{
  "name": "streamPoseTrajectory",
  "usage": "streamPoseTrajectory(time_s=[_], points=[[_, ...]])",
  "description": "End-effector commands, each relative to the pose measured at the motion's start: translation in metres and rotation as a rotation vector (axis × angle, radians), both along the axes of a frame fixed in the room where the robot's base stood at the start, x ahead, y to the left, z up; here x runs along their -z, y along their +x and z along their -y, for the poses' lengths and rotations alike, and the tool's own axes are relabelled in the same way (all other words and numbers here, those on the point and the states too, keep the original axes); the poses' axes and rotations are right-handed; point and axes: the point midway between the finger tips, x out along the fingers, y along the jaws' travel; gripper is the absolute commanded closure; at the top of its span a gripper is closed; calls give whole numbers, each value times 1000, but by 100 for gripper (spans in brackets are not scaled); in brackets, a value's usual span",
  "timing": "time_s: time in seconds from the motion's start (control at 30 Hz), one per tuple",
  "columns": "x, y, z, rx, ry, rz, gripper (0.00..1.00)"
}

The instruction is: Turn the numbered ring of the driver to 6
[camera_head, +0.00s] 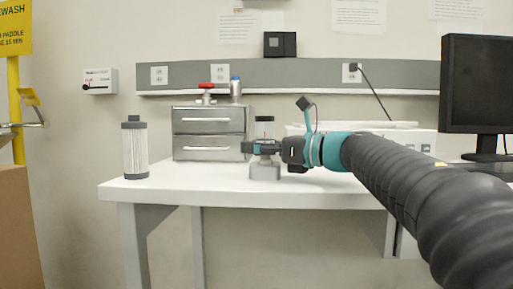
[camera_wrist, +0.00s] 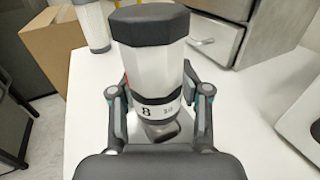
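The driver (camera_wrist: 152,57) stands upright on the table, with a dark cap on top and a pale body. Its numbered ring (camera_wrist: 158,107) shows a large 8 towards the wrist camera, with a smaller mark to its right that I cannot read. My gripper (camera_wrist: 157,85) has one finger on each side of the driver at about ring height. The fingertips lie close against the sides, partly hidden, and I cannot tell whether they press on it. In the head view my gripper (camera_head: 262,148) reaches around the driver from the right, above its grey lower part (camera_head: 265,171).
A grey pleated filter (camera_head: 135,150) stands at the table's left end. A metal drawer unit (camera_head: 210,133) is behind the driver. A white box (camera_head: 420,145) and a monitor (camera_head: 478,85) are at the right. A cardboard box (camera_wrist: 65,42) is beyond the table.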

Motion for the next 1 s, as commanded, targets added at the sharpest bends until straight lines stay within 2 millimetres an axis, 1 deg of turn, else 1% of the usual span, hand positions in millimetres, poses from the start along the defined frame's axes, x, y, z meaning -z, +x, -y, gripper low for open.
streamPoseTrajectory(time_s=[0.13, 0.23, 0.5, 0.7, 0.83, 1.0], points=[[-1, -2, 5, 2, 0, 1, 56], [-1, -7, 16, 4, 0, 1, 56], [-1, -31, 65, 8, 0, 1, 56], [0, -45, 93, 6, 0, -1, 56], [0, -51, 103, 4, 0, 0, 56], [0, -54, 108, 2, 0, 0, 56]])
